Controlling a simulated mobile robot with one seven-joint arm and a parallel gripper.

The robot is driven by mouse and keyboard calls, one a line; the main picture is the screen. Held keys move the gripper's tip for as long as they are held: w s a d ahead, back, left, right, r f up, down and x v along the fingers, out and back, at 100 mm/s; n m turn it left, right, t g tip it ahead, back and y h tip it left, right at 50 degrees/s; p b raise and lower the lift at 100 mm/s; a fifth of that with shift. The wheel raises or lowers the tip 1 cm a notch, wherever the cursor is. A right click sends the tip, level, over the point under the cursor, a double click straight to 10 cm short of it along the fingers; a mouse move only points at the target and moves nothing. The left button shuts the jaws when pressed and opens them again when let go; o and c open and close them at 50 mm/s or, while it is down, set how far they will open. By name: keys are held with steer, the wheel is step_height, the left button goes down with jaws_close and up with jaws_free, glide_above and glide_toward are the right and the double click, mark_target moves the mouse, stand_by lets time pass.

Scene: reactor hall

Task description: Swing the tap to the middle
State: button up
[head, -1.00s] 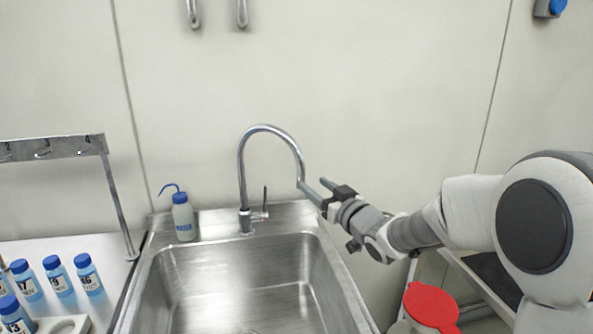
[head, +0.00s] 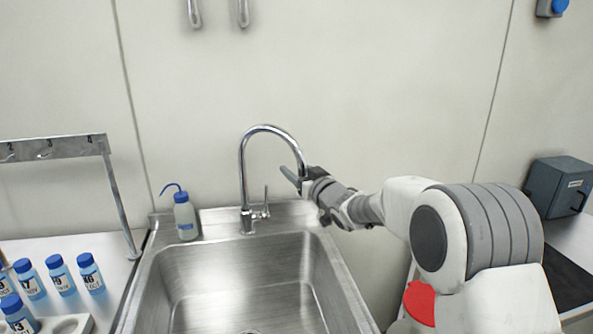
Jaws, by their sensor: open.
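The chrome tap (head: 244,170) stands at the back of the steel sink (head: 330,272), its gooseneck arching to the right. Its spout end is over the right part of the sink, partly hidden by my gripper. A small upright lever (head: 266,203) sits at the tap's base on the right. My gripper (head: 300,173) is open and comes in from the right at the spout's outlet end. One finger shows in front of or beside the spout; I cannot tell whether it touches.
A wash bottle (head: 185,216) with a blue cap stands left of the tap. Several blue-capped bottles (head: 60,274) and a metal rack (head: 50,149) are at the left. A red lid (head: 420,303) and a dark grey box (head: 558,187) are at the right. The sink basin is empty.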

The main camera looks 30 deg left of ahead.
jaws_close()
stand_by(1.4)
